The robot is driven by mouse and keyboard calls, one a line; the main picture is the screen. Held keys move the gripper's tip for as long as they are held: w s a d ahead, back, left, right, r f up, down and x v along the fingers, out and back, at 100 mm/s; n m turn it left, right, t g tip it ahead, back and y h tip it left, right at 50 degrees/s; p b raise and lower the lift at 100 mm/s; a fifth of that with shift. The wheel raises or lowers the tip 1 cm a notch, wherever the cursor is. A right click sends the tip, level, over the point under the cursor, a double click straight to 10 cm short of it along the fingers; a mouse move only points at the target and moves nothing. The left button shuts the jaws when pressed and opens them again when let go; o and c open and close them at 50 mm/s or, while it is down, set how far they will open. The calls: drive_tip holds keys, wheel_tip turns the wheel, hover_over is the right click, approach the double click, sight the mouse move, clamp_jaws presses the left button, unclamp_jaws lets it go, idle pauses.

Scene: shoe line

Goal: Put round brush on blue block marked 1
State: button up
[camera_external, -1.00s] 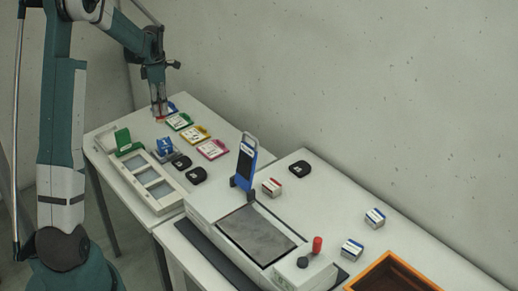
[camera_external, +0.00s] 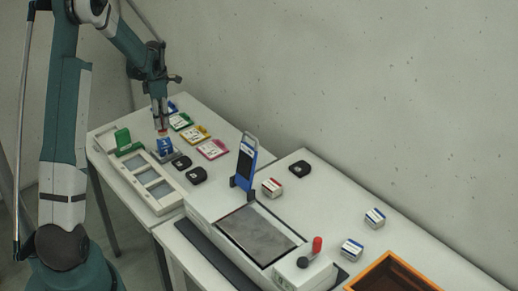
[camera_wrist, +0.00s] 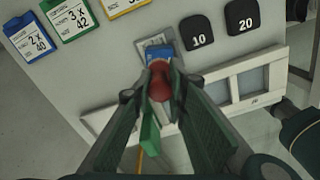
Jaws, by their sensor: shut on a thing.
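The round brush (camera_wrist: 159,82) shows its red rounded top between the fingers in the wrist view. My gripper (camera_wrist: 160,92) is shut on it. In the external view my gripper (camera_external: 161,128) points down, right above the blue block marked 1 (camera_external: 165,146), with a small reddish part of the brush at its tips. The block also shows in the wrist view as a blue patch (camera_wrist: 157,53) just beyond the brush, mostly hidden. I cannot tell whether the brush touches the block.
Green, yellow and pink cards (camera_external: 212,149) lie behind and right of the block. Black pads marked 10 (camera_wrist: 196,32) and 20 (camera_wrist: 241,17) lie beside it. A green block (camera_external: 123,138) and a white framed tray (camera_external: 155,186) are close by. A blue upright holder (camera_external: 246,165) stands farther right.

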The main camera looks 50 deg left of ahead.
drive_tip(key=shift+f, duration=1.75)
drive_tip(key=shift+f, duration=0.25)
drive_tip(key=o, duration=0.9)
drive_tip(key=shift+r, duration=0.1)
drive_tip(key=shift+r, duration=0.1)
wheel_tip(320, 180, up, 12)
drive_tip(key=shift+r, duration=0.1)
drive_tip(key=shift+d, duration=0.1)
